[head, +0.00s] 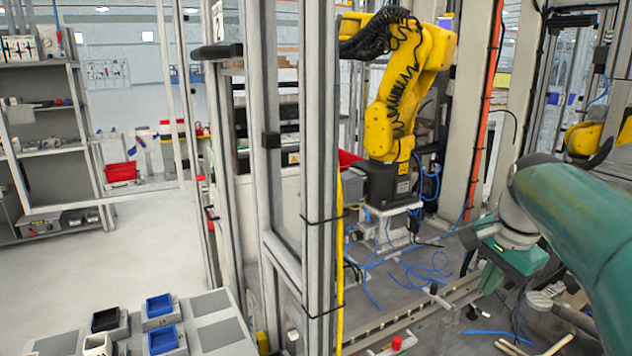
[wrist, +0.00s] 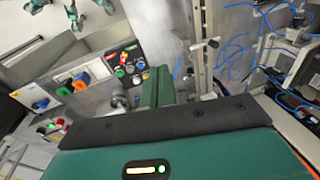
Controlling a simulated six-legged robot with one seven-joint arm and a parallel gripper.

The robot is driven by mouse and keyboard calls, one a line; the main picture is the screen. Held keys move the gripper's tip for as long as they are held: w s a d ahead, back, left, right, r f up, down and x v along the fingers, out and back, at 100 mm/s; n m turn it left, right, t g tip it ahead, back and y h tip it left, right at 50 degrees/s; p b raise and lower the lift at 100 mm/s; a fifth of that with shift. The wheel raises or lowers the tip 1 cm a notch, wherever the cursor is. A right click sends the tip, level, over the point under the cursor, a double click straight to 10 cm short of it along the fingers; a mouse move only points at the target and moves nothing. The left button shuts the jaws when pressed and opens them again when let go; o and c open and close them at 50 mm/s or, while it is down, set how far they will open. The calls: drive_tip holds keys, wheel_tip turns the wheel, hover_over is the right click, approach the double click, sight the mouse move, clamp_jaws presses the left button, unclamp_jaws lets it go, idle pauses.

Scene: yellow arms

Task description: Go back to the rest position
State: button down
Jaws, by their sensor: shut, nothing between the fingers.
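My gripper (head: 490,280) is at the right of the head view, at the end of my teal arm. It points down and to the left, over the grey floor of the machine cell. In the wrist view the two green fingers (wrist: 158,86) stand close together past the black edge of the gripper body. They are shut with nothing seen between them. The fingertips lie in front of a control panel (wrist: 130,66) with several coloured buttons, and I cannot tell the distance to it.
A yellow robot arm (head: 400,80) stands inside a metal-framed cell. An aluminium post (head: 320,170) rises left of it. Blue bins (head: 160,305) sit on a grey bench at lower left. Blue cables (head: 430,265) lie loose in the cell. Open floor (head: 140,240) shows at left.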

drive_tip(key=s+a+f+n+t, duration=0.1)
drive_tip(key=s+a+f+n, duration=0.3)
drive_tip(key=s+a+n, duration=0.3)
drive_tip(key=s+a+f+n+t, duration=0.2)
drive_tip(key=s+a+f+n, duration=0.3)
drive_tip(key=a, duration=0.6)
drive_tip(key=shift+s+a+n, duration=0.3)
drive_tip(key=shift+s+n, duration=0.6)
drive_tip(key=shift+n, duration=0.1)
